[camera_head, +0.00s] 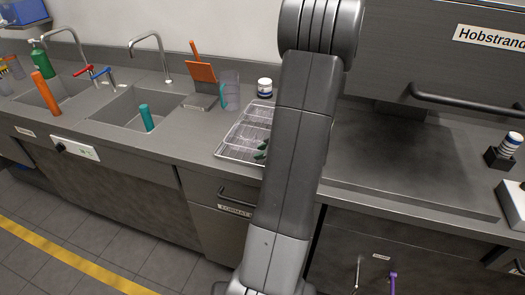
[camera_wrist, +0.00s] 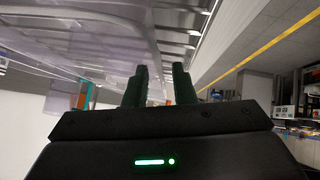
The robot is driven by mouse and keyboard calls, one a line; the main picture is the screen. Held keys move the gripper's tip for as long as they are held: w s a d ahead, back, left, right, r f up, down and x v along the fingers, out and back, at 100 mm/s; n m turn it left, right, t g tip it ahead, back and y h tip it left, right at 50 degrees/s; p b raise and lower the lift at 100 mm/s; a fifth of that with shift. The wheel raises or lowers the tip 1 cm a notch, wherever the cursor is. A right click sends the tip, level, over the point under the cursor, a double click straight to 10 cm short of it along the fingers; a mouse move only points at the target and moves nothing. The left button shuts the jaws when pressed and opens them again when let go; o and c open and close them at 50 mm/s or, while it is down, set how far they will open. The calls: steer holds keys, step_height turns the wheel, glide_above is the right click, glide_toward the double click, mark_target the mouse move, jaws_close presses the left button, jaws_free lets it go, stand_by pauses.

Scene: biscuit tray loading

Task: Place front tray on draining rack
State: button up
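The draining rack (camera_head: 232,150), a silver wire frame, lies on the counter right of the sinks. My arm hides its right part. In the wrist view its metal bars (camera_wrist: 178,32) fill the upper middle. A pale see-through tray (camera_wrist: 75,45) fills the upper left of the wrist view, close to the bars. In the head view I cannot clearly tell a tray apart from the wires. My gripper (camera_head: 262,150) has its green fingertips at the rack.
An orange scraper (camera_head: 202,72), a see-through container (camera_head: 229,92) and a white jar (camera_head: 265,87) stand behind the rack. The broad dark worktop (camera_head: 410,160) right of my arm is clear.

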steer(key=shift+r, duration=0.1)
steer(key=shift+d+r, duration=0.15)
steer(key=shift+r, duration=0.15)
steer(key=p+v, duration=0.1)
steer(key=v, duration=1)
steer(key=shift+s+r+p, duration=0.15)
steer(key=shift+p, duration=0.2)
steer(key=shift+d, duration=0.1)
steer(key=b+x, duration=0.2)
steer(key=x, duration=1)
steer(key=shift+f, duration=0.3)
steer(key=shift+r+p, duration=0.3)
steer(key=shift+r, duration=0.95)
